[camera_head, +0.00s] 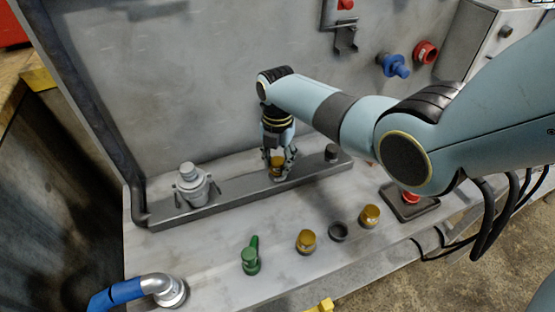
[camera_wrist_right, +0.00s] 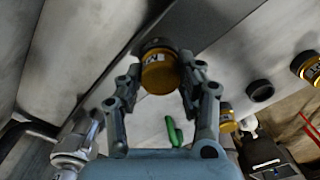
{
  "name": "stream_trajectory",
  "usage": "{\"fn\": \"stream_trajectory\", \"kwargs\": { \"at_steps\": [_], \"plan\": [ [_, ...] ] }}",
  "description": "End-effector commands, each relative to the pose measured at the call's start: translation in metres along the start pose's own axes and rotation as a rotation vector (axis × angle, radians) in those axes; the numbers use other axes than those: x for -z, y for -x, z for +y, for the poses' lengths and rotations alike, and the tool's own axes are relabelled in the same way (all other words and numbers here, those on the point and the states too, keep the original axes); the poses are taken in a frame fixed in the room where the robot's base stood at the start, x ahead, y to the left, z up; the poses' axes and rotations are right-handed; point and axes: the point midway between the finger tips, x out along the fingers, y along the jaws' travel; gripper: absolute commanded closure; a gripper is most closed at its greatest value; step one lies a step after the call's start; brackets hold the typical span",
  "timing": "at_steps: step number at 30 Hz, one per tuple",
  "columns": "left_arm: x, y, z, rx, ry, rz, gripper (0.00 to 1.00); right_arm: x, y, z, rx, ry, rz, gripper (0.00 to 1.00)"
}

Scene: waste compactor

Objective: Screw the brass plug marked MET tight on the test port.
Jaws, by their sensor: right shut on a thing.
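My right gripper (camera_head: 278,166) points down at the grey metal rail (camera_head: 235,197) and is shut on a brass plug (camera_head: 277,160). In the right wrist view the plug (camera_wrist_right: 160,75) sits between the two fingertips, with dark lettering partly visible on its gold face; I cannot read the whole mark. A black collar shows at the plug's far end, against the rail. The test port under the plug is hidden by the plug and fingers, so I cannot tell how far it is seated. My left gripper is not in view.
A silver fitting (camera_head: 193,185) and a dark stub (camera_head: 331,153) stand on the rail. In front lie a green-handled part (camera_head: 250,257), two brass plugs (camera_head: 306,240) (camera_head: 370,215) and a black cap (camera_head: 338,231). A hose elbow (camera_head: 160,286) is at front left.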

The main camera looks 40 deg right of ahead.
Motion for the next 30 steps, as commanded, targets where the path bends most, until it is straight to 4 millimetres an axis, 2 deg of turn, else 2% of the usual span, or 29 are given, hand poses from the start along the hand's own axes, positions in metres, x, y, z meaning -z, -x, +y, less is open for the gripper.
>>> {"fn": "stream_trajectory", "kwargs": {
  "at_steps": [6, 18, 25, 30],
  "plan": [
    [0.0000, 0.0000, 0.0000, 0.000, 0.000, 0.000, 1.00, -0.0002, -0.0001, 0.0000, -0.001, -0.304, 0.000, 1.00],
    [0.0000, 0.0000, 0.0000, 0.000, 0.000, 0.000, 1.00, -0.0002, -0.0002, -0.0001, -0.001, -0.393, 0.000, 1.00],
    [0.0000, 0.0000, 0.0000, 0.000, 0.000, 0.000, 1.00, -0.0003, -0.0004, -0.0001, -0.001, -0.712, 0.000, 1.00],
    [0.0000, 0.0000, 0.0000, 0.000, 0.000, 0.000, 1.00, -0.0004, -0.0005, -0.0002, -0.001, -0.817, 0.000, 1.00]
  ]
}}
